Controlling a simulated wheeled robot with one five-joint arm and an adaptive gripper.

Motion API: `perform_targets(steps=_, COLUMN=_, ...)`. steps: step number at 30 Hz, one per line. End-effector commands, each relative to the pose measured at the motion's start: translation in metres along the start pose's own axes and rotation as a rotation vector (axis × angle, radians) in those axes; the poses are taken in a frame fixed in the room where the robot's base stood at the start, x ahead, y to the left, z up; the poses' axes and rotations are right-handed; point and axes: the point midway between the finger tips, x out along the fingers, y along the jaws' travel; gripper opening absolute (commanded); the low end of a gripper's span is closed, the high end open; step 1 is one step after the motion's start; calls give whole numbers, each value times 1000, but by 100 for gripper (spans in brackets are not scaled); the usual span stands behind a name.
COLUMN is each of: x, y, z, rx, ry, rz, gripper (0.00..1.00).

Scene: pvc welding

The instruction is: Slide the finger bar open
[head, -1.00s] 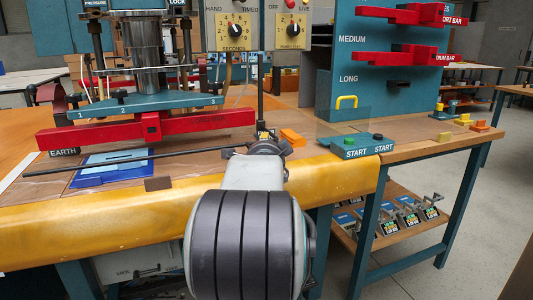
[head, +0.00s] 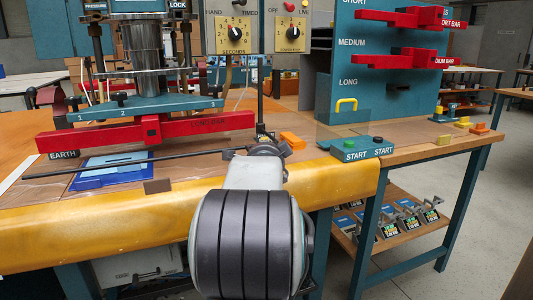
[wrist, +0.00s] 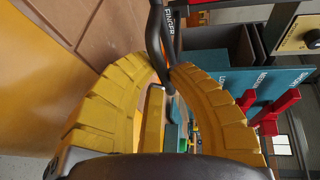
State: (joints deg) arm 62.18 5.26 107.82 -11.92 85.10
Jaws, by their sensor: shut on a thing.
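The finger bar, a thin dark rod (head: 110,162), runs nearly level across the front of the press in the head view. In the wrist view, its dark end with the FINGER label (wrist: 166,30) comes down between my yellow fingertips. My gripper (head: 262,147) is at the rod's right end near the bench front, partly hidden by my own arm. In the wrist view, my gripper (wrist: 167,78) is shut on the bar, its two ribbed fingers curving in from both sides. The exact contact is partly hidden.
A red electrode bar (head: 85,138) hangs above a blue tray (head: 115,170) left of my gripper. An orange block (head: 291,139) and the START button box (head: 362,149) stand to the right. The yellow padded bench edge (head: 100,221) lies in front.

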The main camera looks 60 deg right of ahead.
Motion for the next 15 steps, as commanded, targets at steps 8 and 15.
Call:
perform_targets(steps=8, x=0, y=0, z=0, rx=0, ry=0, rz=1, gripper=0)
perform_targets(steps=15, x=-2, y=-10, z=-1, rx=0, ry=0, rz=-2, gripper=0)
